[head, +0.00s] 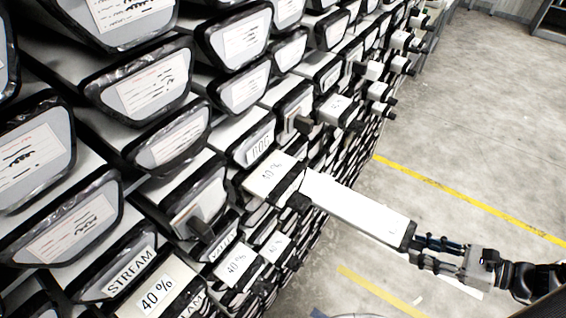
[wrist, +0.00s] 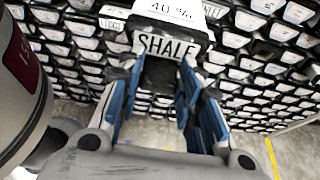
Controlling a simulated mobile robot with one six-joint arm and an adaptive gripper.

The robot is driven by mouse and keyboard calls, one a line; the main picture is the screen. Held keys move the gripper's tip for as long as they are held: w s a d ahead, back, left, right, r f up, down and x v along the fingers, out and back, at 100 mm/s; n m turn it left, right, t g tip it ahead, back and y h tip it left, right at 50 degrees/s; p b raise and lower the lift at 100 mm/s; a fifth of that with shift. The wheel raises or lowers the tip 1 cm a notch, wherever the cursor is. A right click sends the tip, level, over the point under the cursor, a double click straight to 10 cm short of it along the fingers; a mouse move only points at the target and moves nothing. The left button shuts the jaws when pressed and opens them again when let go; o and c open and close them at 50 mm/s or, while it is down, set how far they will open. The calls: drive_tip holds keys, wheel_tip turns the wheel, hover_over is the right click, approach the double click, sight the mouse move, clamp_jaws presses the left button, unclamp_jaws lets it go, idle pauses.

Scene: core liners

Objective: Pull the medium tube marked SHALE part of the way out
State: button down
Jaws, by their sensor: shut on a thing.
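The tube marked SHALE shows its label (wrist: 166,45) in the wrist view, with "40 %" printed on the white surface above it. In the head view a long white tube (head: 355,208) sticks well out from the rack, its dark-rimmed front end facing my gripper (head: 422,243). In the wrist view my gripper (wrist: 159,82) has its blue-padded fingers on both sides of the dark handle below the SHALE label, shut on it. The SHALE label is turned away in the head view. The tube's back end is hidden.
Several handles and tube ends stick out nearby. Open concrete floor (head: 470,140) with yellow lines (head: 470,198) lies to the right.

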drive_tip(key=c, duration=1.1)
unclamp_jaws()
drive_tip(key=shift+o, duration=0.2)
